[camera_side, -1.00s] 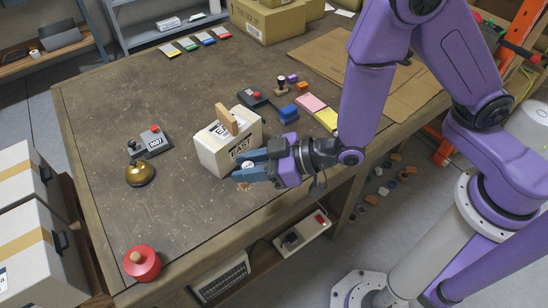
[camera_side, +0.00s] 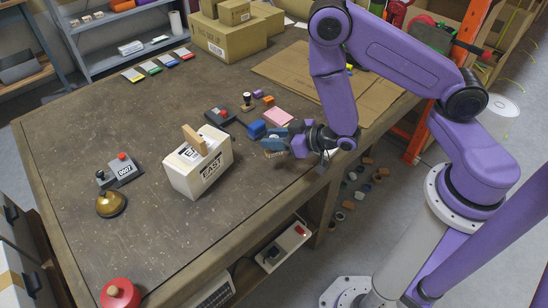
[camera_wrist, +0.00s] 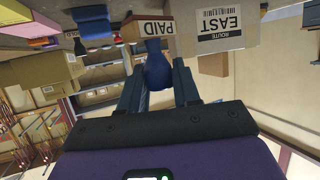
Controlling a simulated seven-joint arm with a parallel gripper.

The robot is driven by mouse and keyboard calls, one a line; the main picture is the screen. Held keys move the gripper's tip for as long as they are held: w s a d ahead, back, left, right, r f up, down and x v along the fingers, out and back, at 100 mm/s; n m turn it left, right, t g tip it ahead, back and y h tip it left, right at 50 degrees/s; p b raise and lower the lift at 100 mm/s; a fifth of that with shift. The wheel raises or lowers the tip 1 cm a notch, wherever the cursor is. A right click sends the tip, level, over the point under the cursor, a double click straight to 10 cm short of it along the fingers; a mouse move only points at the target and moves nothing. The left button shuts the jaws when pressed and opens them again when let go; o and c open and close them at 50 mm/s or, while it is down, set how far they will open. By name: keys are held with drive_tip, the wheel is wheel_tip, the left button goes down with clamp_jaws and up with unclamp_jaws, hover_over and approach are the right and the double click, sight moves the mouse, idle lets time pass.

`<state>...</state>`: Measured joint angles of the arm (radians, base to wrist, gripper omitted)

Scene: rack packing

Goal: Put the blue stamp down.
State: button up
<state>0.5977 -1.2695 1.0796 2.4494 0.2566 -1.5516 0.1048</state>
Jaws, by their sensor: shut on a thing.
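The blue stamp has a blue handle (camera_wrist: 157,68) and a pale base marked PAID (camera_wrist: 149,27) in the wrist view. My gripper (camera_wrist: 158,88) is shut around the handle, one finger on each side. In the side view my gripper (camera_side: 272,140) is low over the table's right part, right of the EAST box. The stamp's pale base (camera_side: 274,154) shows just below the fingers; the handle is mostly hidden there. I cannot tell whether the base touches the table.
The cream EAST box (camera_side: 196,164) stands left of my gripper. A blue block (camera_side: 257,129), a pink pad (camera_side: 279,115) and a dark device (camera_side: 219,118) lie behind it. Flat cardboard (camera_side: 310,72) lies farther back.

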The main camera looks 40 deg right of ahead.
sight(280, 154)
drive_tip(key=shift+f, duration=2.8)
drive_tip(key=shift+f, duration=0.2)
drive_tip(key=o, duration=1)
drive_tip(key=shift+o, duration=0.2)
drive_tip(key=shift+r, duration=0.1)
drive_tip(key=shift+s+r, duration=0.1)
drive_tip(key=shift+r, duration=0.05)
drive_tip(key=v, duration=1.1)
drive_tip(key=shift+s, duration=0.25)
drive_tip(key=shift+r, duration=0.15)
